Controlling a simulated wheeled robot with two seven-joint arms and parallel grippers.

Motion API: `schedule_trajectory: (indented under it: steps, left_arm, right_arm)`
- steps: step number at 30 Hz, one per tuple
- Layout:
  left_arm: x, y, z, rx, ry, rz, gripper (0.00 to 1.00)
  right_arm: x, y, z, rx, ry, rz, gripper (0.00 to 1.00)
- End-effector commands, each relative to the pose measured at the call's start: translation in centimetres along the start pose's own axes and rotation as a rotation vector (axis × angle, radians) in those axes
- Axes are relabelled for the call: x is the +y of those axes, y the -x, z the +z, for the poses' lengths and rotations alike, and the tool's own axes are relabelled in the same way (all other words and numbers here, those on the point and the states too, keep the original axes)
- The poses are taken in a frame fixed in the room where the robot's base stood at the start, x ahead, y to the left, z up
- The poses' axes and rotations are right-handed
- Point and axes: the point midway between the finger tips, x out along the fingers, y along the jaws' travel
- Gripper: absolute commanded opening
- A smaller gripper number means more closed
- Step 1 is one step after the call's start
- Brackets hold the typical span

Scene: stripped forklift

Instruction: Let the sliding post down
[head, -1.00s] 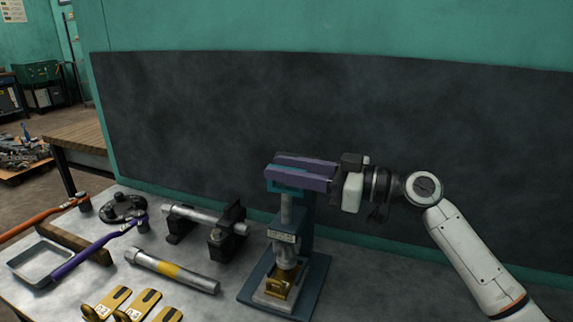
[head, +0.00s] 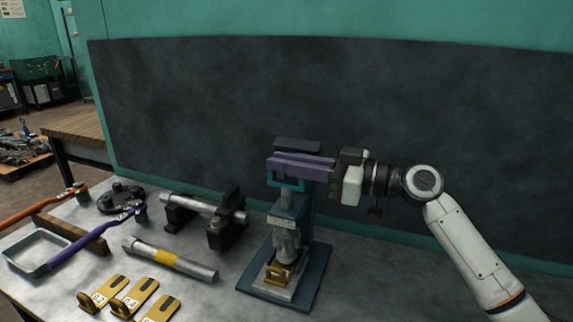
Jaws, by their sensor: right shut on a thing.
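The post stand (head: 311,262) is on the bench right of centre, with a blue base and an upright column. Its grey post (head: 288,200) stands upright, with a small label plate below. A purple bar (head: 303,162) lies across the top, with a teal bracket (head: 285,183) under it. A dark plate (head: 297,145) shows just behind and above the bar. My right gripper (head: 335,174) comes in from the right and is shut on the bar's right end; its fingertips are partly hidden. A brass block (head: 280,273) sits at the foot of the stand. My left gripper is out of view.
Left of the stand are a black cradle with a grey rod (head: 205,208), a yellow-banded cylinder (head: 168,258), brass tags (head: 132,299), a purple-handled tool (head: 90,240) and a metal tray (head: 38,250). A dark board (head: 430,130) stands behind. Bench space right of the stand is clear.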

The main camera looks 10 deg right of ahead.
Motion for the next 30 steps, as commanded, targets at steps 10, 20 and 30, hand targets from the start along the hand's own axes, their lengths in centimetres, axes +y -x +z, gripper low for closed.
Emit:
schedule_trajectory:
  steps: [10, 20, 30]
  left_arm:
    - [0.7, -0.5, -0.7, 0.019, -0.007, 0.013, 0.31]
    - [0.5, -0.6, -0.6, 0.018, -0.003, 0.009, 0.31]
    - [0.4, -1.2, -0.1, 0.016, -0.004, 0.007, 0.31]
  right_arm:
    - [0.0, 0.0, 1.1, -0.001, 0.000, 0.001, 0.00]
    - [0.0, 0.0, 1.1, -0.001, 0.000, 0.001, 0.31]
    - [0.1, 2.1, 1.4, -0.002, 0.000, 0.002, 0.31]
